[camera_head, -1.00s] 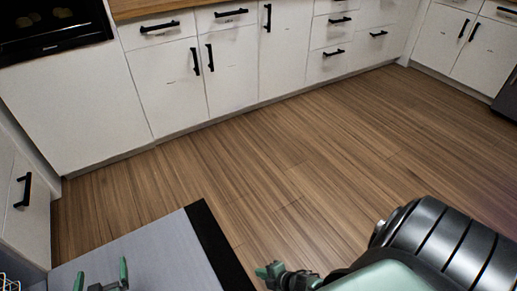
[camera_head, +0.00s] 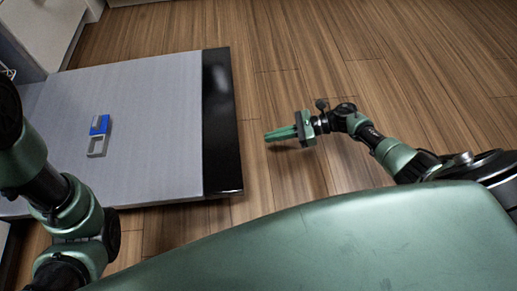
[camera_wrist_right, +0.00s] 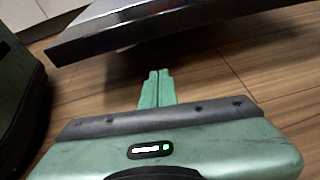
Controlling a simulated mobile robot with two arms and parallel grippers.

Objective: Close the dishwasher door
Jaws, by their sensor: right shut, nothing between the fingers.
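The dishwasher door (camera_head: 160,150) lies open and flat in the head view, a grey inner panel with a blue and grey dispenser (camera_head: 99,135) on it and a black edge strip (camera_head: 220,125) at its right end. In the right wrist view the door's edge (camera_wrist_right: 150,35) crosses the top, above the floor. My right gripper (camera_head: 268,136) is shut and empty, just right of the black strip and apart from it in the head view. It also shows in the right wrist view (camera_wrist_right: 157,75). My left arm covers part of the door at the left; its gripper is not seen.
Wooden floor (camera_head: 300,50) lies open beyond and to the right of the door. A white cabinet front (camera_head: 48,25) stands at the upper left. Part of the dish rack (camera_head: 6,72) shows at the left edge.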

